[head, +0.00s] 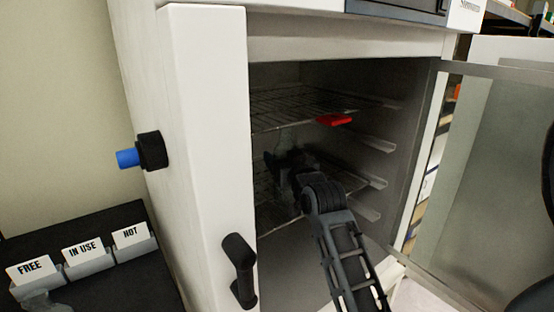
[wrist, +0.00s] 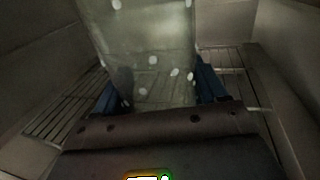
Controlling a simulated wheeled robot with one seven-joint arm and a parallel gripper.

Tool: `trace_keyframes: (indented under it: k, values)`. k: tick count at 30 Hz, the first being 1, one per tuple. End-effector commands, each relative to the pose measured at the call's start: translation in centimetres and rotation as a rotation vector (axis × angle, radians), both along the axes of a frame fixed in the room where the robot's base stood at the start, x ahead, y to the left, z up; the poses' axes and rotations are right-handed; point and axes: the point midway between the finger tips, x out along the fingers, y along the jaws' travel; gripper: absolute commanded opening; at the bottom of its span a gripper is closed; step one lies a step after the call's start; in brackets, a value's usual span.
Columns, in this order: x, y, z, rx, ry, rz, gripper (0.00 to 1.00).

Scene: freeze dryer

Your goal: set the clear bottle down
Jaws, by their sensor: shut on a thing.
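The clear bottle (wrist: 150,50) fills the upper middle of the wrist view, see-through with several pale spots on it. My gripper (wrist: 158,92) is shut on it, with a dark blue finger on each side. In the head view my gripper (head: 283,175) is inside the freeze dryer chamber, between the upper rack and a lower wire rack (head: 262,190). The bottle (head: 287,138) shows there only faintly above the gripper. Slatted rack (wrist: 62,108) shows below and beside the bottle in the wrist view. I cannot tell whether its base touches the rack.
An upper wire rack (head: 290,103) with a red tag (head: 334,120) is above my gripper. The white door frame (head: 205,150) stands left and the open glass door (head: 475,180) right. A dark stand with FREE, IN USE and NOT cards (head: 84,249) is at lower left.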

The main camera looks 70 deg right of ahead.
Motion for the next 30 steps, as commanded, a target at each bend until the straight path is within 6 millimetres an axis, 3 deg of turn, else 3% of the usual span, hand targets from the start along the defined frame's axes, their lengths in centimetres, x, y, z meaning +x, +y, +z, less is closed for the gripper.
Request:
trace_keyframes:
  k: [3,8,18,30]
  values:
    - [1.7,-1.9,0.3,-0.002,-0.001,0.0,0.34]
    - [3.0,-3.2,0.1,0.0,-0.001,0.0,0.34]
    - [3.1,-3.3,-3.2,0.001,0.001,0.0,0.34]
    - [3.2,-3.3,-3.8,0.0,-0.001,0.001,0.34]
